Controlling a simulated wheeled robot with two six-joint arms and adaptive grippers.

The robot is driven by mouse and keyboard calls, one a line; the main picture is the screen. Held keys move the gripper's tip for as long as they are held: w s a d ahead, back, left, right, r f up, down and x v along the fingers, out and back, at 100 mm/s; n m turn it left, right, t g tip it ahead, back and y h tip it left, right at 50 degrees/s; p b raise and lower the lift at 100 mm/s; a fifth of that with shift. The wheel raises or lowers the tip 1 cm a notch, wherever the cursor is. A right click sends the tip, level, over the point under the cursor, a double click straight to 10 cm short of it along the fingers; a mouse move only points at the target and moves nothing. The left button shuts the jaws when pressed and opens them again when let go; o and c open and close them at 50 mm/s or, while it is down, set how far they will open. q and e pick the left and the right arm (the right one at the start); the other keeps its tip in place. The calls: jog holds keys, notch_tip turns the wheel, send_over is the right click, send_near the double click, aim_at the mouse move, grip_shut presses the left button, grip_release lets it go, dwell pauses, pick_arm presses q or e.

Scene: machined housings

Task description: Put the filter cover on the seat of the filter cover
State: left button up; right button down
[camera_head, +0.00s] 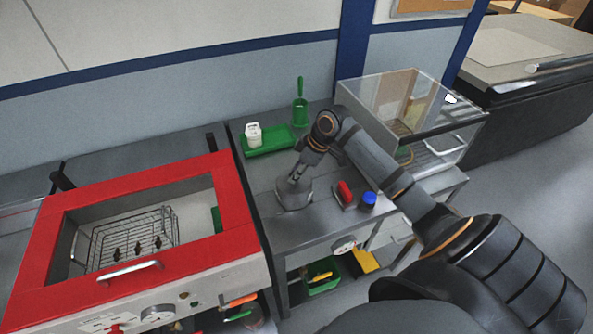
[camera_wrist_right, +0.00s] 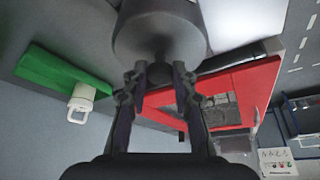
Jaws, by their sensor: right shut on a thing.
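My right gripper (camera_head: 296,178) is above the grey bench and shut on the knob of a grey round part, which I take as the filter cover (camera_head: 293,194). In the right wrist view the filter cover (camera_wrist_right: 160,30) fills the top middle, with its narrow neck between the fingertips of the gripper (camera_wrist_right: 160,72). From the head it appears at or just above the bench top; I cannot tell whether it touches. I cannot make out a separate seat of the filter cover in either view. My left gripper is not in view.
A red-framed machine (camera_head: 235,215) with a wire basket stands left. A green tray (camera_head: 270,147) with a white container (camera_head: 253,134) lies behind. A red item (camera_head: 344,192) and blue-topped jar (camera_head: 368,200) stand right of the gripper. A clear box (camera_head: 375,97) stands at the back right.

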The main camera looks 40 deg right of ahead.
jog(key=shift+f+p, duration=0.1)
jog(key=shift+p, duration=0.2)
jog(key=c, duration=1)
grip_release()
jog(key=shift+s, duration=0.1)
jog(key=v, duration=1.2)
